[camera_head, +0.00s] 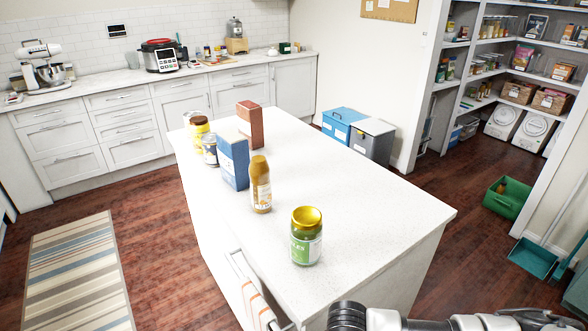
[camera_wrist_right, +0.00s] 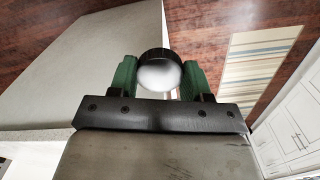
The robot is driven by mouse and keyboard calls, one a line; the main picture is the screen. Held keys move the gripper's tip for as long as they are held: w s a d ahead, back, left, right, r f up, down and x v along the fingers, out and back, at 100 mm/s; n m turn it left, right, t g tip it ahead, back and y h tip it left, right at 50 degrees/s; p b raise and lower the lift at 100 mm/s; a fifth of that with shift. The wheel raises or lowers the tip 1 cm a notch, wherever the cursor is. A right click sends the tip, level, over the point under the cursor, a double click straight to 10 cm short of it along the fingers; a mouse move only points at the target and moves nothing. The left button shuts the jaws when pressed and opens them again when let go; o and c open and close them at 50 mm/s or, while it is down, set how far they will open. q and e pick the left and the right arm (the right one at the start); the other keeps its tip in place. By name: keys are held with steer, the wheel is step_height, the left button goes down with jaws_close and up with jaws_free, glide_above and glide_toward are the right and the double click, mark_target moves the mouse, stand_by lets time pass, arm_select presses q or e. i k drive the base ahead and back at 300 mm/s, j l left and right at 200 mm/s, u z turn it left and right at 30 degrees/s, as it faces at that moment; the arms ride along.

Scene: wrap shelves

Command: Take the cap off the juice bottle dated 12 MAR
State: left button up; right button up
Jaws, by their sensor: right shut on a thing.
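An amber-brown bottle (camera_head: 260,185) with a pale label and a brownish top stands upright on the white island; no date is readable on it. In the right wrist view, my right gripper (camera_wrist_right: 158,78) has its green fingers on both sides of a round thing (camera_wrist_right: 158,74) with a dark rim and a pale, shiny face. It is shut on this thing. Whether the thing is a loose cap or the end of a bottle cannot be told. The head view does not show this gripper's fingers. My left gripper is in neither view.
The island (camera_head: 370,210) also holds a green jar with a gold lid (camera_head: 306,237), a blue box (camera_head: 233,160), a reddish-brown box (camera_head: 250,124) and cans or jars at its left edge. Its right part is clear. A green crate (camera_head: 505,201) stands on the floor at right.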

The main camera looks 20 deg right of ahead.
mark_target(259, 170)
steer(key=i+j+z, duration=0.25)
steer(key=j, duration=0.15)
steer(key=i+j+z, duration=0.1)
steer(key=j+z, duration=0.15)
steer(key=i+j+z, duration=0.15)
steer(key=j+z, duration=0.15)
steer(key=j, duration=0.25)
steer(key=j+z, duration=0.25)
steer(key=j, duration=0.2)
steer(key=i+j+z, duration=0.1)
steer(key=j+z, duration=0.15)
steer(key=j, duration=0.25)
